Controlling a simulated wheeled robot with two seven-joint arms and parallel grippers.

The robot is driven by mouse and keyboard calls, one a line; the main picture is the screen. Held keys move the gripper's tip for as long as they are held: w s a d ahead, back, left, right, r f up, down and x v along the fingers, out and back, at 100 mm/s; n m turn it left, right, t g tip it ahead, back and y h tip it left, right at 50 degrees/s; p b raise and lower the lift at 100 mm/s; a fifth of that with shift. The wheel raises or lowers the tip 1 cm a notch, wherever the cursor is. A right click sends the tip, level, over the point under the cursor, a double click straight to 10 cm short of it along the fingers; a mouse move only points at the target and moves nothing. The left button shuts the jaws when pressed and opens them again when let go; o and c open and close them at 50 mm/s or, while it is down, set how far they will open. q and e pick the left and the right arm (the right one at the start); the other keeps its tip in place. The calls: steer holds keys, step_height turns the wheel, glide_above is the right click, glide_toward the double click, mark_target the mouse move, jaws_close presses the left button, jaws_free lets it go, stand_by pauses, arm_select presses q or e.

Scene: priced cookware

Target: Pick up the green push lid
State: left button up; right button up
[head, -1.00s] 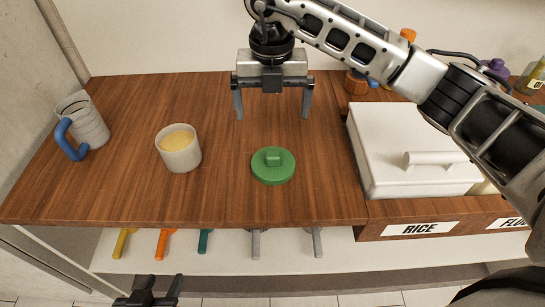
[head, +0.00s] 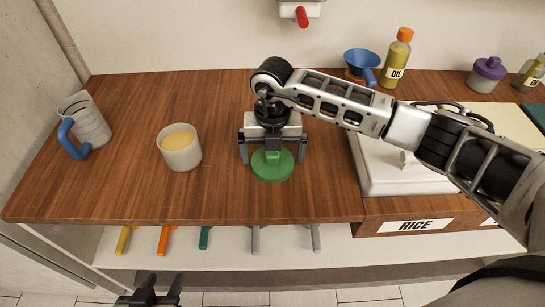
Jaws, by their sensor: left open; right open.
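The green push lid (head: 272,173) lies flat on the wooden counter, a round disc with a raised block handle on top. My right gripper (head: 272,160) comes in from the right and points down over the lid. Its two fingers are open, one on each side of the handle, and it partly covers the lid's far edge. I cannot tell whether the fingers touch the lid. My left gripper (head: 150,294) is low at the bottom edge, in front of the counter, open and empty.
A white cup with yellow contents (head: 179,150) stands left of the lid. A measuring jug with a blue handle (head: 88,122) is farther left. A white-lidded rice bin (head: 375,185) is at the right. Several coloured handles hang below the counter's front edge.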

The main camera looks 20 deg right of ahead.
steer(key=c, duration=0.8)
steer(key=shift+r, duration=0.1)
